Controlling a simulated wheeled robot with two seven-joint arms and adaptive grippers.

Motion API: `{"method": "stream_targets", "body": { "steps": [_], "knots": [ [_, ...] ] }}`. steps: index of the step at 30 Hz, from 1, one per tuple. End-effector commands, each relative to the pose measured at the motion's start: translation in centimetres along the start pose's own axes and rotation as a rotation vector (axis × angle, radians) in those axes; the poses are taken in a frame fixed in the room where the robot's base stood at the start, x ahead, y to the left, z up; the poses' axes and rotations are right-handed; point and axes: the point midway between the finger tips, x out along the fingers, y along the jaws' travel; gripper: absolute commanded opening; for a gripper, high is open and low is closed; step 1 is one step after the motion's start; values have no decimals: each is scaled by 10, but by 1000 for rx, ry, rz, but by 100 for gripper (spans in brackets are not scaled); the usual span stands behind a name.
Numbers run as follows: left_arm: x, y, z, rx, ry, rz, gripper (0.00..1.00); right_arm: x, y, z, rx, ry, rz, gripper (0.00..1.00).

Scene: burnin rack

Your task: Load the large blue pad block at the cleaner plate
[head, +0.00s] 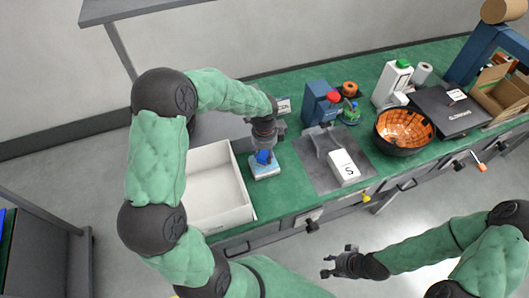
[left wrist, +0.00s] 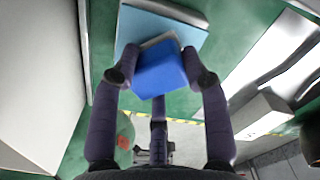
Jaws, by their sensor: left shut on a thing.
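My left gripper (head: 264,145) is shut on a blue block (head: 263,157). In the left wrist view the blue block (left wrist: 161,71) sits between the fingers (left wrist: 161,72). A light-blue slab with a pale side (head: 265,171) lies directly below the blue block. The slab also shows in the left wrist view (left wrist: 140,27), behind the block. I cannot tell whether block and slab touch or are joined. My right gripper (head: 332,264) is open and empty, in front of the bench. I cannot tell for sure which thing is the cleaner plate.
A white open tray (head: 213,187) stands just left of the slab. A grey plate (head: 318,173) with a white block marked S (head: 344,166) lies to the right. A blue stand (head: 314,103), bottles and a black bowl (head: 383,138) stand further along the green bench.

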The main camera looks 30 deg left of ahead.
Motion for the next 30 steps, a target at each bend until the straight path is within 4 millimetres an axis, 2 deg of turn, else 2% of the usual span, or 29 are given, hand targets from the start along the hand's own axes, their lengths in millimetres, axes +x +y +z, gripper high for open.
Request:
{"method": "stream_targets", "body": {
  "steps": [30],
  "knots": [
    [11, 0, 0, 0, 0, 0, 20, 6, 2, 0, 0, 0, 0, 40]
  ]
}}
